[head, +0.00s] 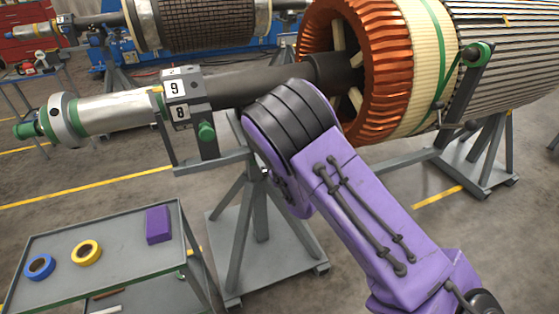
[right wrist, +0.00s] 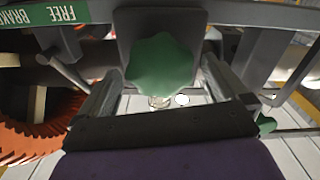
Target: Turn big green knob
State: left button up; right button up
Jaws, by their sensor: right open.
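The big green knob (right wrist: 165,62) has a lobed rim and sits on a grey plate in the right wrist view. My right gripper (right wrist: 160,78) is open, with one finger on each side of the knob. I cannot tell whether the fingers touch it. In the head view my purple right arm reaches up to the rotor shaft, and its gripper is hidden. Green knobs show there on the near stand (head: 207,131) and on the post by the rotor (head: 478,52). I cannot tell whether either is the knob in the wrist view. My left gripper is out of view.
The rotor's orange end windings (head: 385,75) lie close to my arm. A "FREE BRAKE" label (right wrist: 45,14) is beside the knob plate. A grey cart (head: 110,225) at lower left holds blue and yellow tape rolls and a purple block. Open floor lies at lower right.

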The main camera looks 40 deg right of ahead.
jog(key=b+v, duration=0.1)
jog(key=v, duration=0.7)
jog(key=shift+s+a, duration=0.15)
jog(key=shift+s, duration=0.1)
